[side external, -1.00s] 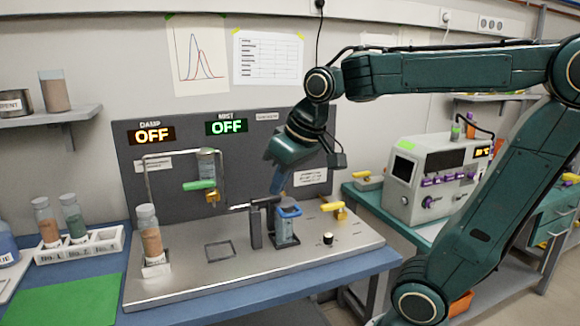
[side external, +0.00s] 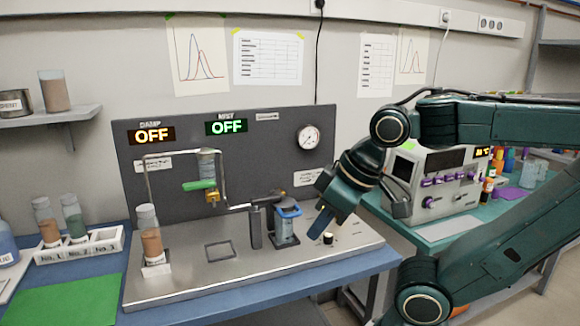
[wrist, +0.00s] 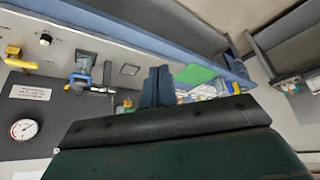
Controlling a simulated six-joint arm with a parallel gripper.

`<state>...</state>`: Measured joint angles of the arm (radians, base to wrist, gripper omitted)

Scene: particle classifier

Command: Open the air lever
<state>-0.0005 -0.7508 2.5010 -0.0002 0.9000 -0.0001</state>
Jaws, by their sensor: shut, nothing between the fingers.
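A yellow-handled lever (wrist: 20,62), which fits the air lever, shows at the left of the wrist view, beside a white label (wrist: 30,93). My gripper hides it in the side view. My gripper (side external: 318,230) is shut and empty, its blue fingers pointing down and left over the right part of the steel bench plate (side external: 215,283). The fingers (wrist: 155,86) show in the wrist view, apart from the lever. I cannot tell from the side view whether they touch anything.
A blue-topped jar holder (side external: 287,226) and a black post (side external: 254,228) stand left of my gripper. A black knob (side external: 328,239) is close to the fingers. A pressure gauge (side external: 308,137) is on the back panel. The plate's front edge is clear.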

